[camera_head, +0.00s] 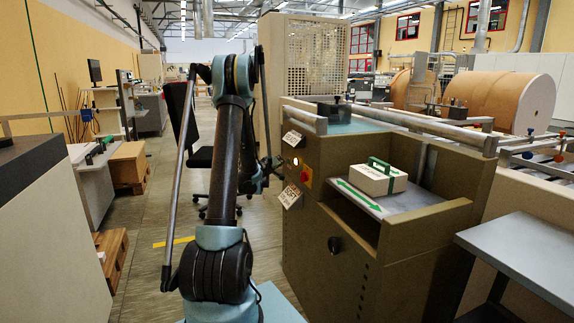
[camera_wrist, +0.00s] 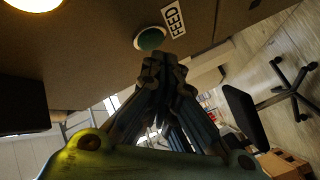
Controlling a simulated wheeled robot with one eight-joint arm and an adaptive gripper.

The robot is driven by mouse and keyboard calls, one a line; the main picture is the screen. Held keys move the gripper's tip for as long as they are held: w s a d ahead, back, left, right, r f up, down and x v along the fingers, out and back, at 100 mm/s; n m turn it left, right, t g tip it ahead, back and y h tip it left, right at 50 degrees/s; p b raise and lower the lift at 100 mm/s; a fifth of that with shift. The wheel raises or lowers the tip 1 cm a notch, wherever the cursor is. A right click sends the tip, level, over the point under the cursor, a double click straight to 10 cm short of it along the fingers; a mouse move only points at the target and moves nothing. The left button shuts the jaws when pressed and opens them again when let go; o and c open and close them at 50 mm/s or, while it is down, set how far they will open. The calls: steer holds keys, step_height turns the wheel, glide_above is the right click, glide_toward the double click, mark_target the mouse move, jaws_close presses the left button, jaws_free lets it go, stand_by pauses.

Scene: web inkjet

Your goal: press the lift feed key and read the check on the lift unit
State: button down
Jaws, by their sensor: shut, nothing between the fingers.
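The lift unit (camera_head: 345,251) is an olive-brown machine right of my arm in the head view. Its left face has a glowing lamp (camera_head: 295,161), a red button (camera_head: 305,178) and white tags. In the wrist view, a round green key (camera_wrist: 150,38) sits beside a white label reading FEED (camera_wrist: 174,19). A bright yellow lamp (camera_wrist: 36,3) shows at the top left. My gripper (camera_wrist: 166,60) is shut and empty, its fingertips just below the green key in the picture. I cannot tell whether they touch it. In the head view my arm hides the green key.
A white case with a green handle (camera_head: 377,180) sits on the unit's shelf, beside a green double arrow (camera_head: 358,194). A black chair (camera_head: 177,112) stands behind my arm. A grey table (camera_head: 525,250) is at the right. The aisle floor at left is mostly clear.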

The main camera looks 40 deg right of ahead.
steer(key=shift+w+a, duration=0.1)
steer(key=shift+a, duration=0.2)
steer(key=a, duration=0.2)
steer(key=w+a, duration=0.1)
steer(key=a, duration=0.1)
steer(key=shift+a, duration=0.35)
stand_by(1.0)
